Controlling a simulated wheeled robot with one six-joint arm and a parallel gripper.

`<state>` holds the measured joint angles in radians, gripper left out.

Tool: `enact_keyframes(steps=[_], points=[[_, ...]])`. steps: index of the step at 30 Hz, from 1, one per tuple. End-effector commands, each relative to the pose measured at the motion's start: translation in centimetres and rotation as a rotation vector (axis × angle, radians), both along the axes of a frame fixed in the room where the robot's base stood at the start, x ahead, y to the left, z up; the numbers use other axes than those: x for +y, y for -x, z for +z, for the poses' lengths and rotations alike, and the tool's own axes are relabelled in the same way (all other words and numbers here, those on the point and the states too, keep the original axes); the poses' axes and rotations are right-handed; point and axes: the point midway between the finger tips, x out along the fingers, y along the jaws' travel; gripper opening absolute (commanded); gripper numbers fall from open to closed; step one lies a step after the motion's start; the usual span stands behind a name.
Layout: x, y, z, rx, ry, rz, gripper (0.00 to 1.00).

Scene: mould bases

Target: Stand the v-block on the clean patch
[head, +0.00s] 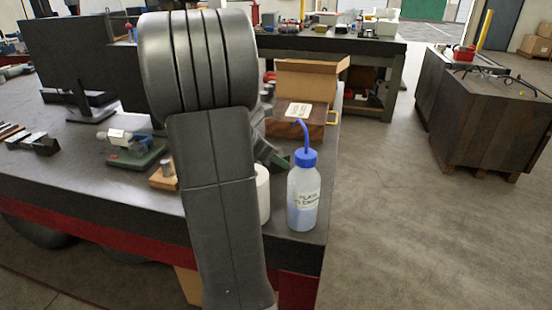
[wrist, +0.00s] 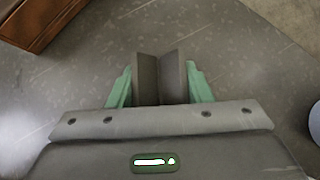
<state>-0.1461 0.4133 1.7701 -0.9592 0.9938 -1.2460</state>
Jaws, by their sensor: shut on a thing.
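My gripper (wrist: 159,70) shows in the wrist view, its two green fingers shut on the v-block (wrist: 147,80). The v-block is dark grey, and its two faces meet in a groove between the fingers. Grey speckled bench top (wrist: 70,90) lies beyond and around it. I cannot tell whether the block touches the bench. In the head view my own arm covers most of the gripper, and only a bit of green finger (head: 279,160) shows beside it. I cannot make out a clearly bounded clean patch in either view.
A wash bottle (head: 303,198) with a blue cap stands near the bench's right front corner, beside a white roll (head: 263,195). A brown wooden box (head: 308,130) is behind; it also shows top left in the wrist view (wrist: 35,25). Monitors (head: 70,55) stand at the left.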

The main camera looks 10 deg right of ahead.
Motion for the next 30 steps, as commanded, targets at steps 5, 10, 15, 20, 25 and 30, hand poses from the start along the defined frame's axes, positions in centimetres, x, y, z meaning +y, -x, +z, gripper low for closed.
enact_keyframes(steps=[5,10,15,20,25,30], points=[[0.0,-0.1,0.2,-0.003,0.001,0.001,0.00],[0.0,0.0,-0.1,0.000,0.001,0.000,0.57],[0.0,0.0,-0.1,0.000,0.001,0.000,0.67],[0.0,0.0,-0.1,-0.001,0.001,0.001,0.67],[0.8,0.2,1.1,-0.003,0.001,0.003,0.67],[3.1,1.2,3.6,-0.005,0.000,0.006,0.67]])
